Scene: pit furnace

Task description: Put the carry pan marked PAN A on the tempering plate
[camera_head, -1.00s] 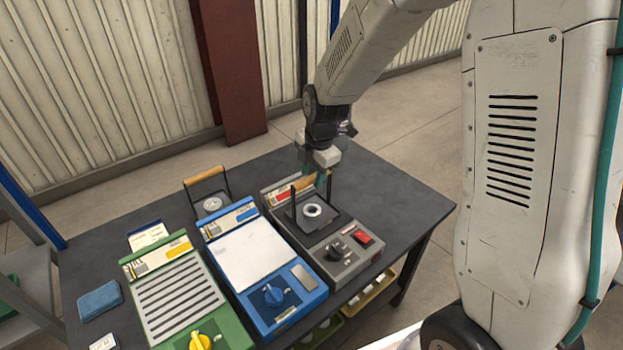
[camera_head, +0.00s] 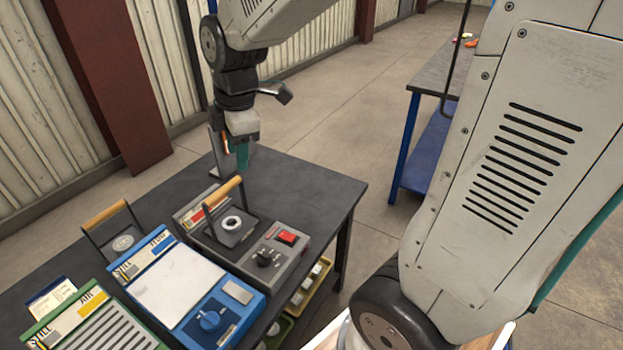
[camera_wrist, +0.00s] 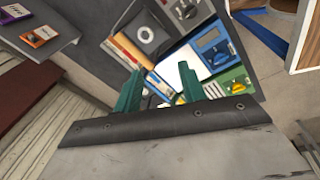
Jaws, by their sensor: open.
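A dark carry pan with a pale ring weight and an upright wooden handle (camera_head: 222,192) sits on the grey unit (camera_head: 262,262). A second pan with a wooden handle (camera_head: 105,214) stands on the table behind the blue unit (camera_head: 190,285). The pan markings are too small to read, and I cannot tell which unit is the tempering plate. My gripper (camera_head: 240,155) is open and empty, above and behind the grey unit's pan, apart from its handle. In the wrist view my green fingers (camera_wrist: 158,88) are spread, with that pan (camera_wrist: 148,35) beyond them.
A green unit with a slatted top (camera_head: 105,325) stands left of the blue one. Yellow and green bins sit under the table (camera_head: 320,190). Another bench with a blue frame (camera_head: 425,135) stands at the back right. The table's right back corner is clear.

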